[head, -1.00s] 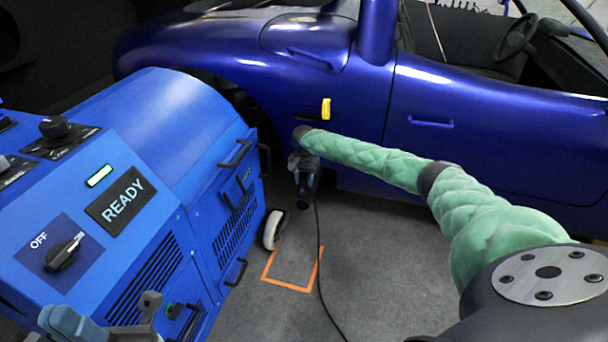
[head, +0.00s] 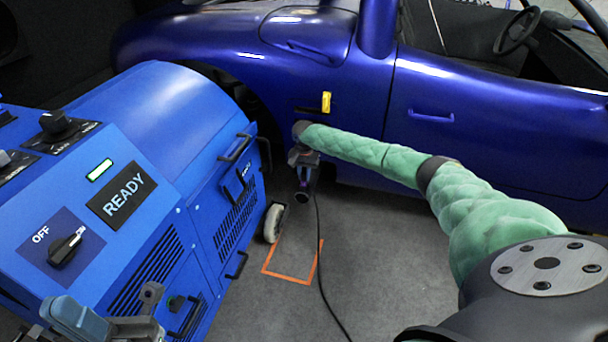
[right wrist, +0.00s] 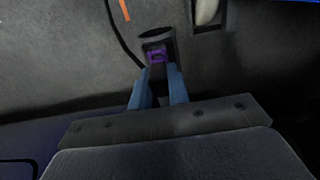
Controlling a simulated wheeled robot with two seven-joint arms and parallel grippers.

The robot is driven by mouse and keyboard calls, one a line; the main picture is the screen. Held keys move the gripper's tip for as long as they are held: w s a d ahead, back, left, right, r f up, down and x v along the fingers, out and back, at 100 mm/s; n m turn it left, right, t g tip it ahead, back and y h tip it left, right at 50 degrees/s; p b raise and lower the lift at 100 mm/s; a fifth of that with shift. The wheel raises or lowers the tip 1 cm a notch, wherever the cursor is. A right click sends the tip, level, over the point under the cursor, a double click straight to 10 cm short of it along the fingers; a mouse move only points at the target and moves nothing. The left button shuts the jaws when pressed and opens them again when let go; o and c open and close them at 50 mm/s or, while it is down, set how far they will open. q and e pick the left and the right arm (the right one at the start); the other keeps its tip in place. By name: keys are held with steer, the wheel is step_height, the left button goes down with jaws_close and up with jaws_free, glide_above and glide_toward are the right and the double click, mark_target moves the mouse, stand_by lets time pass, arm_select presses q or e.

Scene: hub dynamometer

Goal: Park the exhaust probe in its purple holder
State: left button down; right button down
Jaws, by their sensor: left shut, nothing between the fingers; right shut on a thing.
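My right gripper (head: 303,157) is shut on a dark, tube-shaped piece, the exhaust probe (head: 302,193), beside the blue car. In the right wrist view, the blue fingers (right wrist: 158,76) close around its near end and its dark round mouth (right wrist: 156,35) points away. A purple part (right wrist: 156,56) shows at the fingertips; I cannot tell whether it belongs to the probe or the holder. No separate purple holder is clearly visible. My left gripper (head: 92,321) is shut and empty at the lower left, in front of the blue machine, partly cut off.
The blue car (head: 470,120) stands behind. A black cable (head: 322,270) crosses the floor by an orange outline (head: 290,278). Grey floor is open at centre.

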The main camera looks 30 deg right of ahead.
steer(key=shift+r+p, duration=0.6)
steer(key=shift+p, duration=0.4)
stand_by(0.4)
steer(key=shift+r, duration=0.1)
steer(key=shift+r+p, duration=2.05)
steer(key=shift+p, duration=0.8)
